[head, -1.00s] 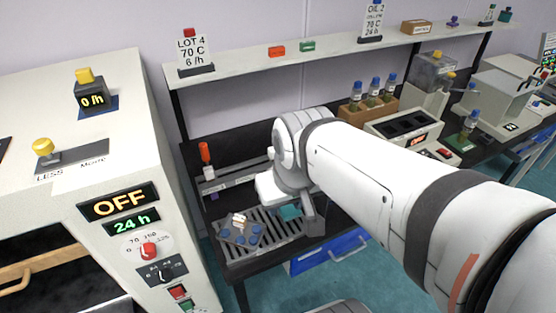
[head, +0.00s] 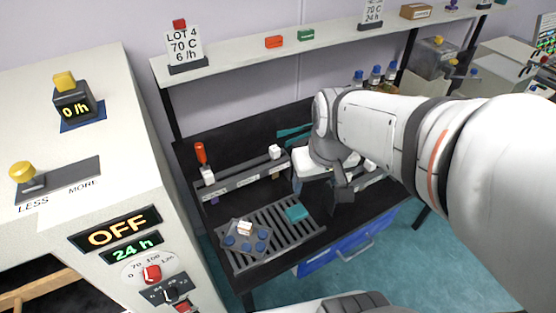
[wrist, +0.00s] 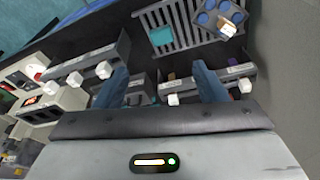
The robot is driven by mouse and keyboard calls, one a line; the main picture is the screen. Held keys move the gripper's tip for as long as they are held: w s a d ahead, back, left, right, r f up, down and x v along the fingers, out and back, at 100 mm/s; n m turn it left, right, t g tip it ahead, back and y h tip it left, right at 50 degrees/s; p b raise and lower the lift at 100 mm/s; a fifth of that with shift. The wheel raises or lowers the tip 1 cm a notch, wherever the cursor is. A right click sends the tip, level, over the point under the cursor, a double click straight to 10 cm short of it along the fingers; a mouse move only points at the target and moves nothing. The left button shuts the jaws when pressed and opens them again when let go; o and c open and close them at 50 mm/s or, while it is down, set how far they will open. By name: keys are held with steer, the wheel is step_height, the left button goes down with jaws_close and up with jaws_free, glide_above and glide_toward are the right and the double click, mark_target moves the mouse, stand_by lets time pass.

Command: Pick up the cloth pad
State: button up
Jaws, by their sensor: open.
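A small teal block, which looks like the cloth pad (head: 296,212), lies on the slatted grey rack (head: 240,266) on the dark bench. In the wrist view the pad (wrist: 161,36) shows near the top centre, beyond the fingertips. My gripper (head: 345,190) is to the right of the pad and rack, over the bench, apart from the pad. In the wrist view my gripper (wrist: 161,78) has its two blue-grey fingers spread wide with nothing between them.
A grey holder (head: 246,244) with blue discs and a small whitish block is on the rack, left of the pad. A rail with white knobs (head: 275,151) runs behind. The large white machine (head: 110,185) stands at left. A shelf (head: 240,58) spans above.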

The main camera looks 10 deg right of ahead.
steer(key=o, duration=0.4)
steer(key=w+f+n+g, duration=0.1)
steer(key=w+f, duration=0.5)
steer(key=f, duration=0.1)
steer(key=shift+w+f, duration=0.3)
steer(key=shift+f, duration=0.05)
steer(key=n+g, duration=0.2)
glide_toward(296, 212)
steer(key=shift+s+d+f, duration=0.15)
steer(key=shift+f+p, duration=0.8)
steer(key=shift+f, duration=3.45)
